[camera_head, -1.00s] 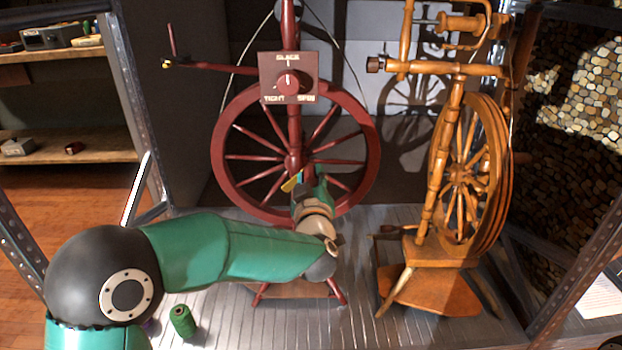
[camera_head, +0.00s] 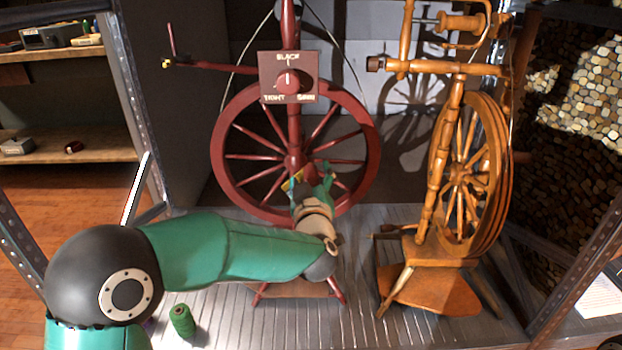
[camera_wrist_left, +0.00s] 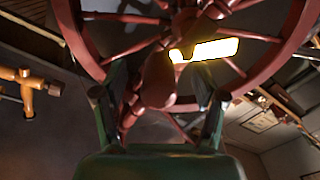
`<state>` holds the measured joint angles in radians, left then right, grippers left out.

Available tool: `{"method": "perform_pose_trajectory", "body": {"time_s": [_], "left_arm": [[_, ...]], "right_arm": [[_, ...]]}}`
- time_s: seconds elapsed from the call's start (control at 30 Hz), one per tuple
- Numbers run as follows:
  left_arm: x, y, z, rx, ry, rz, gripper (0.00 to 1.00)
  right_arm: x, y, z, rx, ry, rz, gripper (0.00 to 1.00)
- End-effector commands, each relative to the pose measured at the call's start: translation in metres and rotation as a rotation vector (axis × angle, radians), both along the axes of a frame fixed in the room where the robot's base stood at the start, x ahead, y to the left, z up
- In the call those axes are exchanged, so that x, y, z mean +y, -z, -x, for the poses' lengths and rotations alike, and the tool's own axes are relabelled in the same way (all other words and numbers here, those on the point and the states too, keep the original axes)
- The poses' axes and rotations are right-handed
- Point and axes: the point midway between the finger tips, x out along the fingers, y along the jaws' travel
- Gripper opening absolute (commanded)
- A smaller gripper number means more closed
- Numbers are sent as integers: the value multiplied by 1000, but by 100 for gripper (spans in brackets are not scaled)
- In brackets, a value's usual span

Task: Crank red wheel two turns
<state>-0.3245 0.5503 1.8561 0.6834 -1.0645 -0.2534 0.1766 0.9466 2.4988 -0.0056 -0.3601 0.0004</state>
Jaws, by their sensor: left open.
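The red wheel (camera_head: 219,151) is a dark red spoked spinning wheel, upright on a red frame in the middle of the head view. Its rim (camera_wrist_left: 268,79) and spokes also fill the top of the left wrist view. My left gripper (camera_head: 312,178) is in front of the wheel's lower middle, below the hub, and partly hides the lower spokes. In the left wrist view my left gripper (camera_wrist_left: 158,95) is open, with a dark red rounded part (camera_wrist_left: 159,80) showing between its fingers. I cannot tell whether they touch it. My right gripper is not in view.
A red panel with a knob (camera_head: 289,80) is above the wheel. An orange-brown spinning wheel (camera_head: 424,200) stands close on the right. A green thread spool (camera_head: 182,321) is on the ridged metal shelf (camera_head: 225,325) near my left arm. Metal posts flank both sides.

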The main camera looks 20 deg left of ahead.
Motion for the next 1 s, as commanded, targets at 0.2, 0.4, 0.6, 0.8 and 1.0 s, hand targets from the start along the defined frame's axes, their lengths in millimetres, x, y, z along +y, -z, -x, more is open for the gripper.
{"method": "perform_pose_trajectory", "body": {"time_s": [0.2,0.4,0.6,0.8,1.0], "left_arm": [[-2,0,6,0,1,0,71],[-7,1,21,-1,2,0,71],[-11,0,36,-1,3,0,71],[-16,0,52,0,2,0,71],[-20,1,67,-1,2,0,71]], "right_arm": [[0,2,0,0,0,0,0],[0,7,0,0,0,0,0],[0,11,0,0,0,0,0],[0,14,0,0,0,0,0],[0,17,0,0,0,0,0]]}}
